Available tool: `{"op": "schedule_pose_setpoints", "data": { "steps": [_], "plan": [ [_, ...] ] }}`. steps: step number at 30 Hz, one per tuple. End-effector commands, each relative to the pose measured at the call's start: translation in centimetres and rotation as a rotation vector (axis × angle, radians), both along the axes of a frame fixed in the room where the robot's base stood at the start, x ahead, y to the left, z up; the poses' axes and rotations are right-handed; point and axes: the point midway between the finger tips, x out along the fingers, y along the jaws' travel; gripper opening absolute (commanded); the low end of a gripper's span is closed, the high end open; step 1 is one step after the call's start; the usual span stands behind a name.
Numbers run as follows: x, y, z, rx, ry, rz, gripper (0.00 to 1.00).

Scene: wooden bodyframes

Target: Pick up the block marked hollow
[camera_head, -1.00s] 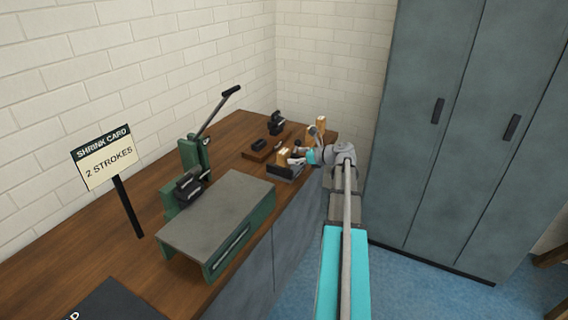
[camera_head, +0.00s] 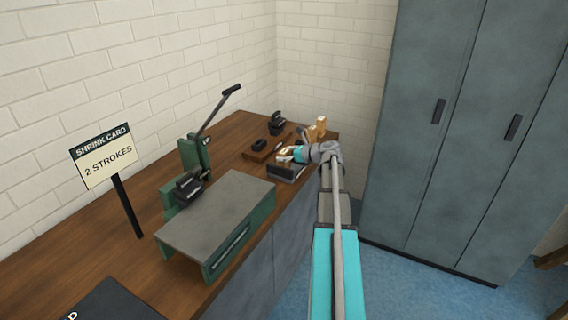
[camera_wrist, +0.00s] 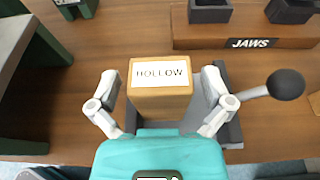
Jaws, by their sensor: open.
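The wooden block marked HOLLOW (camera_wrist: 160,100) stands upright in the wrist view, its white label facing up, on or in a dark grey holder (camera_wrist: 232,132). My gripper (camera_wrist: 160,88) is open, with one finger on each side of the block. A gap shows on the left; the right finger is close, and I cannot tell whether it touches. In the head view the block (camera_head: 284,156) is partly hidden by my gripper (camera_head: 291,153) at the far end of the bench.
A wooden rack labelled JAWS (camera_wrist: 250,42) holds dark jaws behind the block. A ball-ended lever (camera_wrist: 285,84) juts in at right. Another wooden block (camera_head: 321,123) stands farther back. A green machine (camera_head: 215,220) and a SHRINK CARD sign (camera_head: 104,156) stand nearer on the bench.

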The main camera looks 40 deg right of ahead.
Motion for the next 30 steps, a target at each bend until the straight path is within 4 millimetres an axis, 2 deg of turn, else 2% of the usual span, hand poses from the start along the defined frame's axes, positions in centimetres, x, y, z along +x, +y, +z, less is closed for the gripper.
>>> {"op": "schedule_pose_setpoints", "data": {
  "steps": [11,24,30],
  "plan": [
    [-0.06,-0.06,0.01,0.0,0.0,0.0,1.0],
    [-0.1,-0.11,0.0,0.0,0.0,-0.001,0.19],
    [-0.11,-0.12,0.02,0.001,0.0,-0.001,0.19]
  ]
}}
